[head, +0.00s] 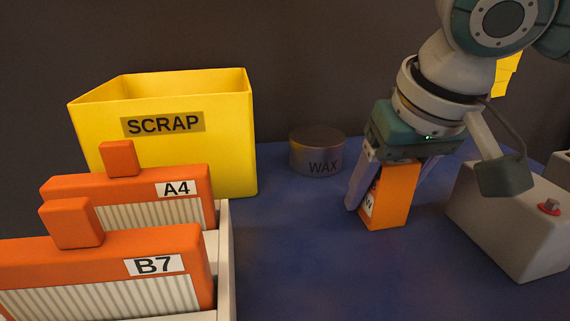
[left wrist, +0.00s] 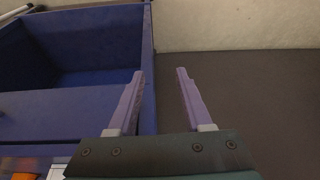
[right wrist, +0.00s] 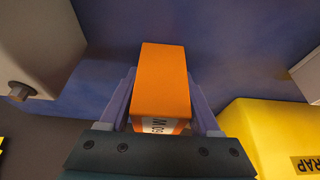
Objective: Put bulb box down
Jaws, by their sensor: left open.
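The bulb box is an orange upright box (head: 398,196) with a white label, at the right of the blue table in the head view. My right gripper (head: 390,196) comes down on it from above, with a finger on each side, and is shut on it. The right wrist view shows the box (right wrist: 161,82) filling the space between the fingers (right wrist: 161,95). I cannot tell whether its bottom touches the table. My left gripper (left wrist: 161,72) is open and empty, and appears only in the left wrist view.
A grey WAX tin (head: 316,152) stands behind the box, to its left. A grey block with a red button (head: 515,215) stands to its right. A yellow SCRAP bin (head: 225,150) and orange A4 (head: 130,190) and B7 (head: 100,255) units are at left. The blue table (head: 300,255) is clear in front.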

